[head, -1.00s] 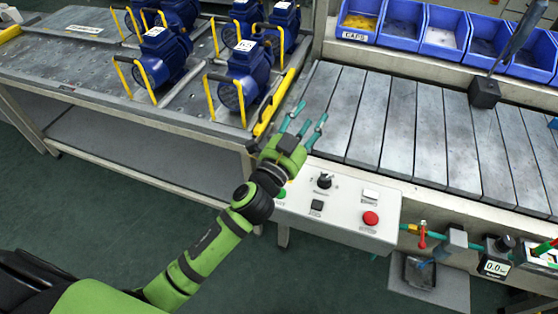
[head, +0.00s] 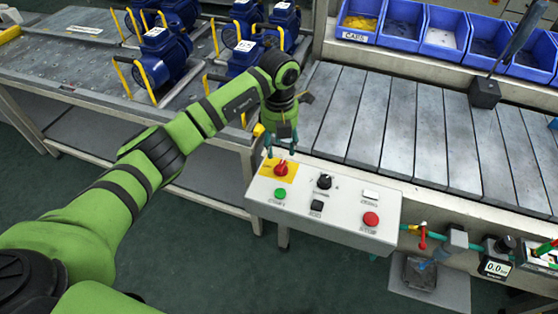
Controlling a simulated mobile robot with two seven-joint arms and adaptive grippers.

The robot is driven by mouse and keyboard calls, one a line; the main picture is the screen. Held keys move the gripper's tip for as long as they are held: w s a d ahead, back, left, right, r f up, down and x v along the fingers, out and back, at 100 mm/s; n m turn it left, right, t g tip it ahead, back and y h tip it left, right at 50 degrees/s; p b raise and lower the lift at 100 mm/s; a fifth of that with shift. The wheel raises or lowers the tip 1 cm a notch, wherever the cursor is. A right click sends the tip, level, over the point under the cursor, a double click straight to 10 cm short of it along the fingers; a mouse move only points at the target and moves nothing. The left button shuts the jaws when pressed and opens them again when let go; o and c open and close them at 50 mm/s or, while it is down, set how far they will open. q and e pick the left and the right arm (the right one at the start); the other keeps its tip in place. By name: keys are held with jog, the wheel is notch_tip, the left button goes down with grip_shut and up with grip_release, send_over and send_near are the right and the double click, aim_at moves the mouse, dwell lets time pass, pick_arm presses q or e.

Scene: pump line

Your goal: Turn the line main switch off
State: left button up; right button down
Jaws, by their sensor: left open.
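The line main switch (head: 281,170) is a red rotary knob on a yellow plate, at the upper left corner of the light grey control box (head: 333,229). My left gripper (head: 282,154) points down, with its teal fingers just above and behind the red knob. It is open and holds nothing that I can see. Whether a finger touches the knob cannot be told. The knob's exact setting is too small to read. My right gripper is not in view.
The box also carries a green button (head: 280,194), a black selector (head: 324,182), a black button (head: 317,206), a white button (head: 370,195) and a red button (head: 371,219). Blue pumps (head: 165,55) stand on the table behind my left arm. The slatted conveyor (head: 400,125) lies behind the box.

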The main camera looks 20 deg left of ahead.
aim_at(281, 168)
pick_arm(q)
jog(key=shift+s+a+f, duration=0.1)
jog(key=shift+a+f, duration=0.1)
jog(key=shift+f, duration=0.1)
jog(key=shift+d+f+p, duration=0.1)
jog(key=shift+f+p, duration=0.65)
jog(key=shift+f, duration=2.45)
grip_shut()
